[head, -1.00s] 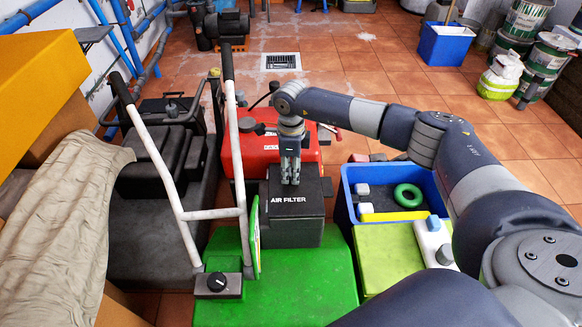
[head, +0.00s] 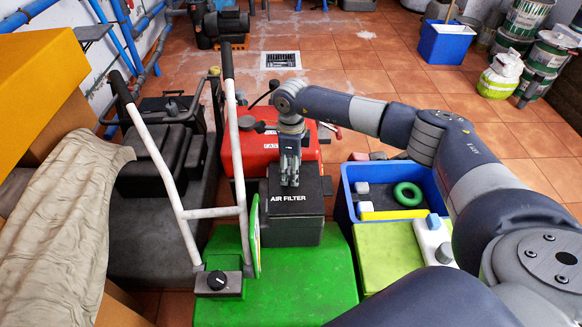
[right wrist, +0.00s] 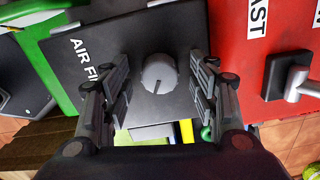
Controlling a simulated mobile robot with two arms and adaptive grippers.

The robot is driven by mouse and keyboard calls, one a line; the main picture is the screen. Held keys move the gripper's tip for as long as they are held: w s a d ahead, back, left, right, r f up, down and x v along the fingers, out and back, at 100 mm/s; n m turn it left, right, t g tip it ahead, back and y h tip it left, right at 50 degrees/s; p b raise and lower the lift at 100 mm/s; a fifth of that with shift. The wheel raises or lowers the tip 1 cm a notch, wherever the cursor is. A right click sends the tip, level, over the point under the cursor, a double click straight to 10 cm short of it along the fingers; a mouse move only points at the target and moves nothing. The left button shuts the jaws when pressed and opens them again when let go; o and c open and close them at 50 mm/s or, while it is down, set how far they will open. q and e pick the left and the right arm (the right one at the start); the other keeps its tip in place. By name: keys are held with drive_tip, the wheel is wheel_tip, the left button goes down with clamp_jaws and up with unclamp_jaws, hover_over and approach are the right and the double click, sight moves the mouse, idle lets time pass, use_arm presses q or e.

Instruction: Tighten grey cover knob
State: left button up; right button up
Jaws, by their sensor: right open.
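The grey cover knob (right wrist: 159,73) is a round knob with a dark pointer mark, on top of the black air filter box (right wrist: 105,25). My right gripper (head: 290,182) points down over the box. In the right wrist view its fingers (right wrist: 160,95) are open, one on each side of the knob, with a visible gap to it on both sides. My left gripper does not show.
A red cover (head: 268,152) lies behind the box. The green cover (head: 290,290) has a white handlebar (head: 243,180) and a black dial (head: 216,281) at its left. A blue crate (head: 346,200) holding a green ring (head: 408,194) stands at the right. Tiled floor is open behind.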

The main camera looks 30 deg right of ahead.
wheel_tip(320, 180, up, 12)
idle(0.4)
idle(0.4)
